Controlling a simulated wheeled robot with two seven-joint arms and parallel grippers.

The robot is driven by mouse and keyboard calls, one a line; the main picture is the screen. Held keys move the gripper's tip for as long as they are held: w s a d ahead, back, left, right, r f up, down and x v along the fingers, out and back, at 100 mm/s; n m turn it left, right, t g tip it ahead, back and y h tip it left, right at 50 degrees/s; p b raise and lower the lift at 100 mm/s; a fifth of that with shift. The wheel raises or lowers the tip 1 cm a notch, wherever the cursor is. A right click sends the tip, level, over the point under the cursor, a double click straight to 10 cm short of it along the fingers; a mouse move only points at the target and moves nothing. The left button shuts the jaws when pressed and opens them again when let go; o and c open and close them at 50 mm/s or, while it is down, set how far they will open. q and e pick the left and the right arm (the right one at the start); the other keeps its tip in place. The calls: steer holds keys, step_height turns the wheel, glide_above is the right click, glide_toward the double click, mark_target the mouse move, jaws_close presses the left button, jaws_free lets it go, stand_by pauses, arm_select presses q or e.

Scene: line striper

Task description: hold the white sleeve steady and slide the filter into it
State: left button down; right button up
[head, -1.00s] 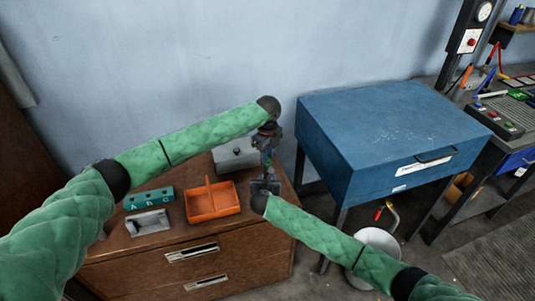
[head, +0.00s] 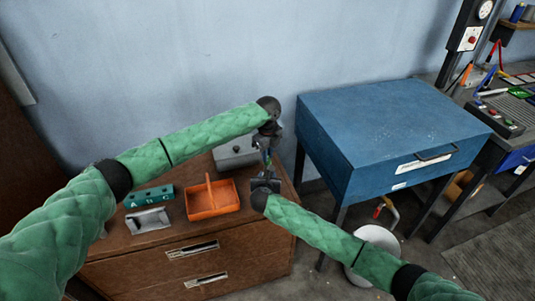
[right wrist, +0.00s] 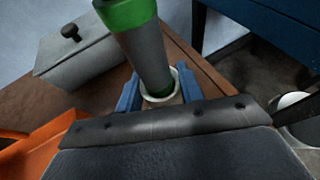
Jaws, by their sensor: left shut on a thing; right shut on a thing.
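The filter (right wrist: 149,52) is a grey cylinder with a green cap at its upper end and green at its lower end. The white sleeve (right wrist: 148,103) shows as a pale ring between the blue fingers of my right gripper (right wrist: 157,98), which is shut on it. The filter's lower end is at the sleeve's mouth and looks just inside the rim; I cannot tell how deep. My left gripper (head: 267,148) is above my right gripper (head: 265,180) in the head view, shut on the filter. Its fingers are small and dark there, and outside the right wrist view.
Below is a brown cabinet top with an orange divided tray (head: 212,208), a green lettered block (head: 148,197), a grey holder (head: 147,221) and a grey lidded box (head: 232,156). A blue cabinet (head: 390,130) stands close to the right. A white bucket (head: 376,238) is on the floor.

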arm_select(q)
steer(key=shift+f, duration=3.6)
stand_by(1.6)
steer(key=c, duration=1)
jaws_free()
steer(key=shift+f, duration=0.1)
steer(key=shift+s, duration=0.1)
steer(key=shift+r, duration=3.55)
